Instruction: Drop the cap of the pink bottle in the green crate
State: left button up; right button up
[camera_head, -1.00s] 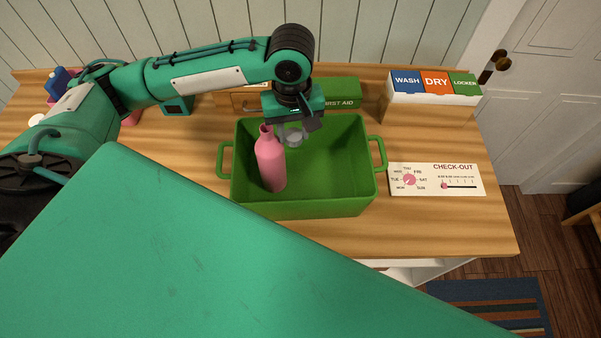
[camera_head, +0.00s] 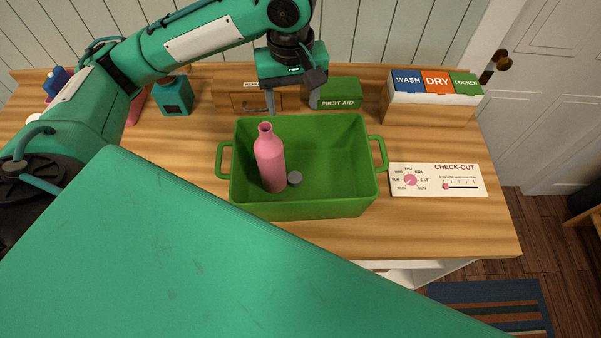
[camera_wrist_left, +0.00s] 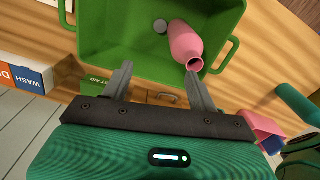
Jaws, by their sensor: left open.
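The green crate (camera_head: 335,206) stands on the wooden counter; its rim also shows in the left wrist view (camera_wrist_left: 238,12). The pink bottle (camera_head: 270,163) stands inside it, toward the left, with its mouth open and bare; it also shows in the left wrist view (camera_wrist_left: 184,42). The grey cap (camera_head: 294,178) lies on the crate floor just right of the bottle, and shows in the left wrist view (camera_wrist_left: 160,26). My left gripper (camera_head: 292,106) is open and empty above the crate's back edge, with its fingers apart (camera_wrist_left: 160,85). My right gripper is not in view.
A green first aid box (camera_head: 340,93) and a small wooden drawer box (camera_head: 240,101) stand behind the crate. A wash/dry/locker box (camera_head: 430,105) stands at the back right. A check-out board (camera_head: 437,180) lies right of the crate. A teal container (camera_head: 173,95) stands back left.

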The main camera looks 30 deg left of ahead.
pick_arm(q)
jog(key=shift+r, duration=2.55)
